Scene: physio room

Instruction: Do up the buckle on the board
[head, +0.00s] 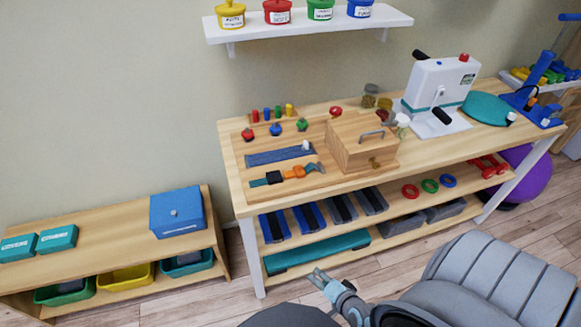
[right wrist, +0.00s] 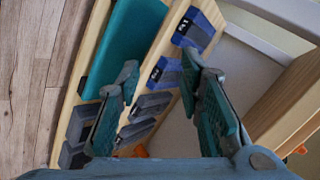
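The wooden board (head: 240,165) lies on the left part of the workbench top. On its front part is the buckle strap (head: 260,182), dark and teal at the left end, with orange buckle parts (head: 298,172) to the right. At this size I cannot tell whether the buckle halves are joined. My right gripper (head: 318,279) is in front of the bench, below its top and well away from the board. In the right wrist view the right gripper (right wrist: 165,105) is open, with nothing between its fingers. My left gripper is out of view.
A wooden box with a handle (head: 352,148) stands right of the strap. Behind the strap are a blue zip strip (head: 270,157) and several coloured knobs. A white crank machine (head: 438,90) stands farther right. The lower shelves hold cuff weights (head: 308,216) and a teal mat (head: 320,252).

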